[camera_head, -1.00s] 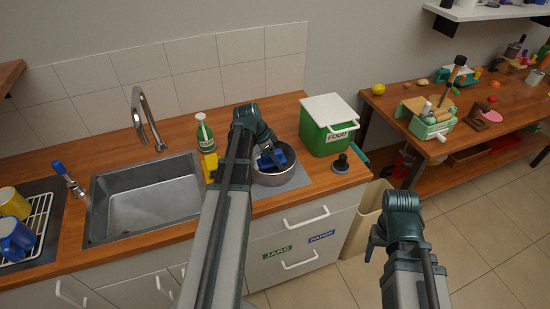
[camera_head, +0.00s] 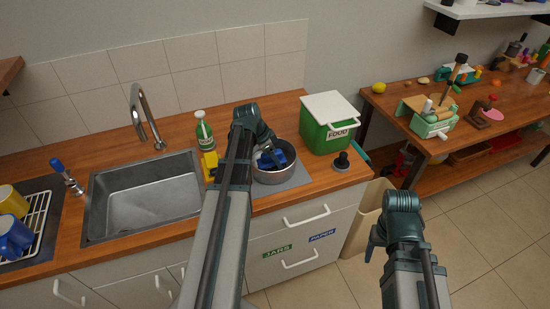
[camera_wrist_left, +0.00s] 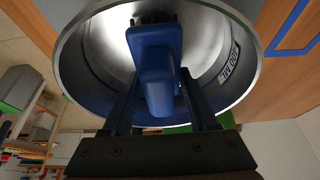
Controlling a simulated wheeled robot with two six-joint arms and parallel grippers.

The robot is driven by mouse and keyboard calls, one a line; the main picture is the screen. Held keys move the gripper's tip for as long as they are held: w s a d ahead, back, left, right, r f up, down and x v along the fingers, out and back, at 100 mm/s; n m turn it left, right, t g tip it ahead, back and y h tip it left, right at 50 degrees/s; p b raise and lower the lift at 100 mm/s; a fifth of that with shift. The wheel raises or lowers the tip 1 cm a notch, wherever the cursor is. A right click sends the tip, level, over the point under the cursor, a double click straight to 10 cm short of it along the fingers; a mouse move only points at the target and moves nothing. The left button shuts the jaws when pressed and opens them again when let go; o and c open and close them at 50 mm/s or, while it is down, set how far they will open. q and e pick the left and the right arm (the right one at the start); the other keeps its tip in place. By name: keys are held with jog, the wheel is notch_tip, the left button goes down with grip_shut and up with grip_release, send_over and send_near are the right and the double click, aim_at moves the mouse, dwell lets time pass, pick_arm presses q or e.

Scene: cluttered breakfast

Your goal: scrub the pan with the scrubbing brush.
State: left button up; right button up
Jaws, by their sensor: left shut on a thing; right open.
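The pan (camera_head: 277,179) is a round, deep steel vessel on a grey mat on the counter, right of the sink. My left gripper (camera_head: 268,158) is over it, shut on the blue scrubbing brush (camera_head: 281,156). In the left wrist view the blue brush (camera_wrist_left: 157,70) sits between the two fingers, its dark bristles inside the pan (camera_wrist_left: 85,60) near the inner surface. I cannot tell whether the bristles touch it. My right gripper (camera_head: 376,240) is open and empty, in front of the counter, away from the pan.
The sink (camera_head: 145,200) is empty. A cluttered wooden table (camera_head: 400,110) stands further right.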

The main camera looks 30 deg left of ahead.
pick_arm(q)
jog(key=shift+f, duration=0.25)
jog(key=shift+w+d+r, duration=0.15)
jog(key=shift+w+d, duration=0.3)
jog(key=shift+w, duration=0.35)
jog(key=shift+s, duration=0.1)
jog(key=shift+s+a, duration=0.45)
jog(key=shift+s, duration=0.3)
jog(key=shift+s+a, duration=0.4)
jog(key=shift+s, duration=0.3)
jog(key=shift+w, duration=0.2)
jog(key=shift+w+d, duration=0.4)
jog(key=shift+w, duration=0.25)
jog(key=shift+w+d, duration=0.4)
jog(key=shift+w, duration=0.25)
jog(key=shift+s, duration=0.1)
